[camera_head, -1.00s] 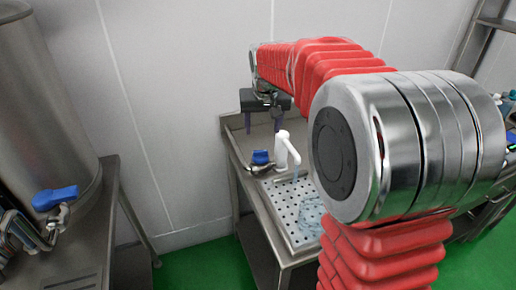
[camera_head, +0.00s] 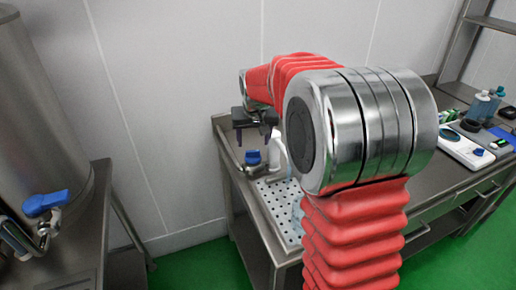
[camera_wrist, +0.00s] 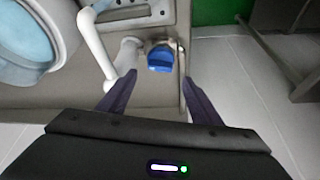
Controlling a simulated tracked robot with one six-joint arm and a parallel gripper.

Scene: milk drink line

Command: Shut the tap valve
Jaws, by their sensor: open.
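The blue tap valve handle (camera_head: 253,157) sits on a metal pipe beside the white spout (camera_head: 279,155) at the steel counter. In the wrist view the blue handle (camera_wrist: 160,60) lies just beyond and between my fingertips, with the white spout (camera_wrist: 94,45) to its left. My gripper (camera_head: 254,138) is above the handle, pointing down. In the wrist view my gripper (camera_wrist: 160,78) is open, its two dark fingers apart with nothing between them. I see no clear contact with the handle. My arm hides part of the spout and what is below it.
A perforated drain tray (camera_head: 280,208) is set in the counter. A round vessel with pale blue inside (camera_wrist: 25,35) stands left of the spout. Another blue handle (camera_head: 45,202) is by the tank (camera_head: 35,110) at left. Bottles (camera_head: 478,106) and a white device (camera_head: 465,146) stand at right.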

